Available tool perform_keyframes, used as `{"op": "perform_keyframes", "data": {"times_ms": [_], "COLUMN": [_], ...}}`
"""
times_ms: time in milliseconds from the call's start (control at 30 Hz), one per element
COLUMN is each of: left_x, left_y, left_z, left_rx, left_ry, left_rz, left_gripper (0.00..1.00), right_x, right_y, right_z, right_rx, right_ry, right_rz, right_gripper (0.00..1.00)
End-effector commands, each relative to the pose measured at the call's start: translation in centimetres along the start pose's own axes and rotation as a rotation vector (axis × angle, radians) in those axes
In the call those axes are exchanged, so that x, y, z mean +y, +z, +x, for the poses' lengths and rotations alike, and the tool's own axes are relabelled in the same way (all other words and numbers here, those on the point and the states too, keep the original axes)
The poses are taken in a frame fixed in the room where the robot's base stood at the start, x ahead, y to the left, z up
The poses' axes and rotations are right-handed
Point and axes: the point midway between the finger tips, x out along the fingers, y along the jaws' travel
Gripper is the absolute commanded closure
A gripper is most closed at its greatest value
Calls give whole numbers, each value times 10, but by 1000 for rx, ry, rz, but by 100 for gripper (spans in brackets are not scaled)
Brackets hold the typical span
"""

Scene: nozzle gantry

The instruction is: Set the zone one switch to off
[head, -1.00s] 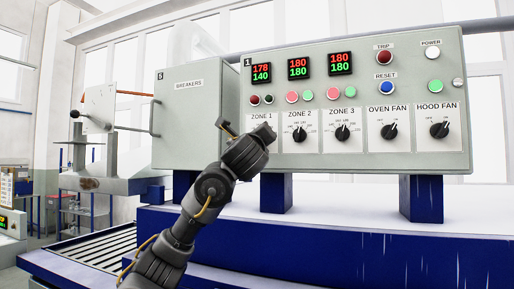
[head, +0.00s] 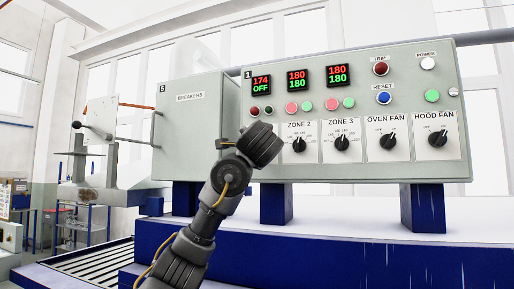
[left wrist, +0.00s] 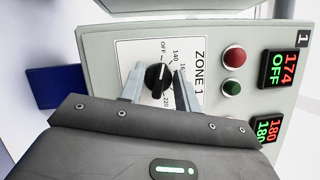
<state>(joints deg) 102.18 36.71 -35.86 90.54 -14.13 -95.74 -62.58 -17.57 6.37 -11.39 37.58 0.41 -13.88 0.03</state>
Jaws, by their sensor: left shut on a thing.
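The zone one switch (left wrist: 158,78) is a black rotary knob on a white plate marked ZONE 1 in the left wrist view. Its white pointer line faces the OFF mark. My left gripper (left wrist: 158,88) is shut on the knob, one finger on each side. In the head view my left gripper (head: 260,145) covers the ZONE 1 plate and hides the knob. The zone one display (head: 261,84) reads 174 in red over OFF in green; it also shows in the left wrist view (left wrist: 278,69). My right gripper is not in view.
The ZONE 2 knob (head: 299,145) sits close to the right of my left gripper, with ZONE 3 (head: 341,143) and the fan knobs beyond. Red and green buttons sit above. The breaker cabinet (head: 187,135) stands to the left.

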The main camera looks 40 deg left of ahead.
Motion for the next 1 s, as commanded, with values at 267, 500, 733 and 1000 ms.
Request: {"op": "perform_keyframes", "data": {"times_ms": [267, 500, 733, 1000], "left_x": [0, 0, 0, 0], "left_y": [0, 0, 0, 0], "left_z": [0, 0, 0, 0], "left_rx": [0, 1, 1, 0], "left_ry": [11, 11, 11, 11], "left_rz": [-28, -29, -29, -28], "left_gripper": [90, 90, 48, 46], "right_x": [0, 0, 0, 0], "right_y": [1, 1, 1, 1], "right_z": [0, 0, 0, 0], "right_rx": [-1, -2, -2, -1], "right_ry": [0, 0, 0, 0], "right_rz": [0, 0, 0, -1], "right_gripper": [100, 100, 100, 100]}}
